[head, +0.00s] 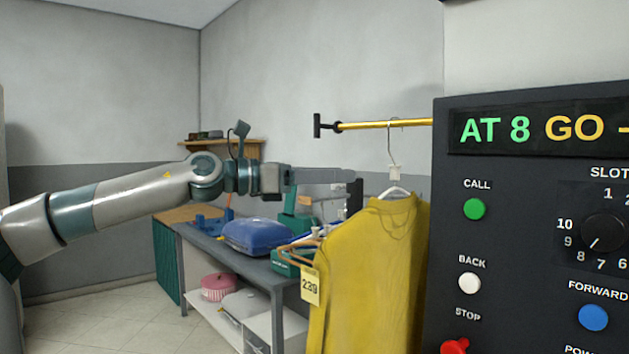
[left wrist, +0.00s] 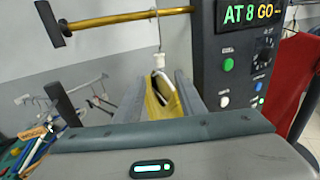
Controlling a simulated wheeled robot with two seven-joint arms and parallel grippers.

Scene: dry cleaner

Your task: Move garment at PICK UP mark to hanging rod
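A yellow garment (head: 375,265) hangs on a white hanger (head: 395,191) whose hook goes up to a yellow rod (head: 385,124). The rod also shows in the left wrist view (left wrist: 125,17). A yellow tag (head: 310,285) reading 239 hangs at the garment's left side. My left gripper (head: 352,188) is just left of the hanger's neck. In the left wrist view, its two fingers (left wrist: 162,80) stand apart, with the hanger top and yellow cloth (left wrist: 160,105) seen between them; contact cannot be told. No PICK UP mark is visible. My right gripper is out of view.
A dark control panel (head: 535,230) reading "AT 8 GO" stands close at the right. A red garment (left wrist: 298,85) hangs at the wrist view's right.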

